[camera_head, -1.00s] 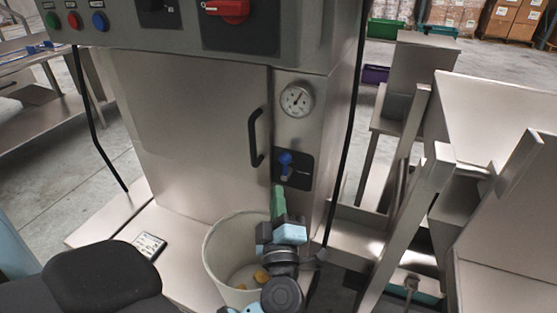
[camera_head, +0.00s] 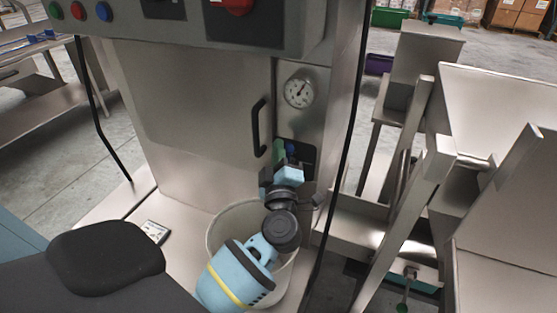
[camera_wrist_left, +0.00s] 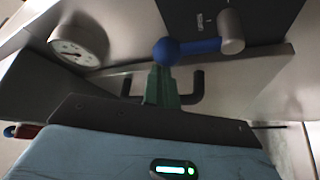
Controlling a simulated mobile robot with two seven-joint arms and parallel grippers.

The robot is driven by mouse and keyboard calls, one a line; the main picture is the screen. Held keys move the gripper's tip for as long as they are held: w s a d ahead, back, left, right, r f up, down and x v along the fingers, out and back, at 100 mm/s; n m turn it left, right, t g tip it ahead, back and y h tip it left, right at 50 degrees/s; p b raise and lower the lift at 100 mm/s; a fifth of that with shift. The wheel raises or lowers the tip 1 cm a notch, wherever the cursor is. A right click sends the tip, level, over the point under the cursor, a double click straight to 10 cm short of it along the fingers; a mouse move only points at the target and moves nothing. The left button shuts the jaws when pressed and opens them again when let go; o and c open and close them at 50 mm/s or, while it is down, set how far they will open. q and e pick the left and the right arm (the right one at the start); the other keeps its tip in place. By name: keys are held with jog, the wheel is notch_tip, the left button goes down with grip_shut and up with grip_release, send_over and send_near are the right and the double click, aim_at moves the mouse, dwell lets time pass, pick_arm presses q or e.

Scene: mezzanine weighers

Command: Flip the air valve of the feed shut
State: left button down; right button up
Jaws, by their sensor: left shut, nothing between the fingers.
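The air valve is a small blue lever (camera_head: 291,148) on a black plate (camera_head: 310,156) on the cabinet front, below the gauge. In the left wrist view the blue lever (camera_wrist_left: 195,47) has a ball end and runs to a grey metal hub (camera_wrist_left: 231,32). My left gripper (camera_head: 279,150) has its green fingers shut and empty, and in the head view it hides much of the valve. In the left wrist view its fingertips (camera_wrist_left: 159,70) are right at the ball end; I cannot tell whether they touch it. My right gripper is not in view.
A round pressure gauge (camera_head: 299,92) sits above the valve, and a black door handle (camera_head: 259,128) is to its left. A pale bucket (camera_head: 216,232) stands below, behind my left arm. A control box (camera_head: 200,25) overhangs the cabinet. A black cable (camera_head: 347,150) hangs to the right.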

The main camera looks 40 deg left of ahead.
pick_arm(q)
jog(key=shift+w+d+m+t, duration=0.1)
jog(key=shift+d+m+t, duration=0.1)
jog(key=shift+m+t, duration=0.15)
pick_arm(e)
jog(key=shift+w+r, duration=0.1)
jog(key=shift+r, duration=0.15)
